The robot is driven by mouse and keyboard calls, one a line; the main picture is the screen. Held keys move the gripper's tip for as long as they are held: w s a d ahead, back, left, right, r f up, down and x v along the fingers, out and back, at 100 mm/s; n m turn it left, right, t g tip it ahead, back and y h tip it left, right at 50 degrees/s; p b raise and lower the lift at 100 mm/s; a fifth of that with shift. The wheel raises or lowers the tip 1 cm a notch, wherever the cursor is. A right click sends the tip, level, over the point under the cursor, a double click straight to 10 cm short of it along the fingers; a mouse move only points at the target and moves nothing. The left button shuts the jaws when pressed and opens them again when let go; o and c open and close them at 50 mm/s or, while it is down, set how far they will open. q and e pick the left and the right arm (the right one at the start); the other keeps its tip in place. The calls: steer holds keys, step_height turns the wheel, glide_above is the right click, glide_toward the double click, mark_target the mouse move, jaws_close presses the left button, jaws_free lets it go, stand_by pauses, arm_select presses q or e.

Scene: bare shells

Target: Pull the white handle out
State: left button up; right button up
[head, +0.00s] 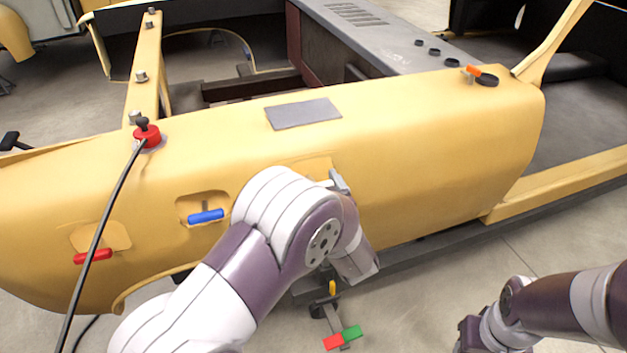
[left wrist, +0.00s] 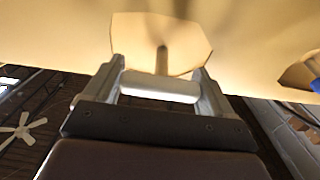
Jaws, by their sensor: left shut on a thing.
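The white handle (left wrist: 160,86) is a short pale bar on a stem that comes out of a recess in the yellow shell. In the left wrist view it lies crosswise between the two fingers of my left gripper (left wrist: 160,68), which is shut on it.
A blue handle (head: 206,216) and a red handle (head: 93,256) sit in recesses left of my arm. A black cable hangs from a red plug (head: 148,136). A stand with red and green blocks (head: 342,338) is on the floor below.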

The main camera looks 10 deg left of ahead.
arm_select(q)
steer(key=o, duration=1.3)
steer(key=shift+f, duration=0.1)
steer(key=shift+s+d, duration=0.1)
steer(key=shift+s, duration=0.05)
steer(key=v, duration=1.2)
steer(key=shift+s+d, duration=0.15)
steer(key=shift+s, duration=0.15)
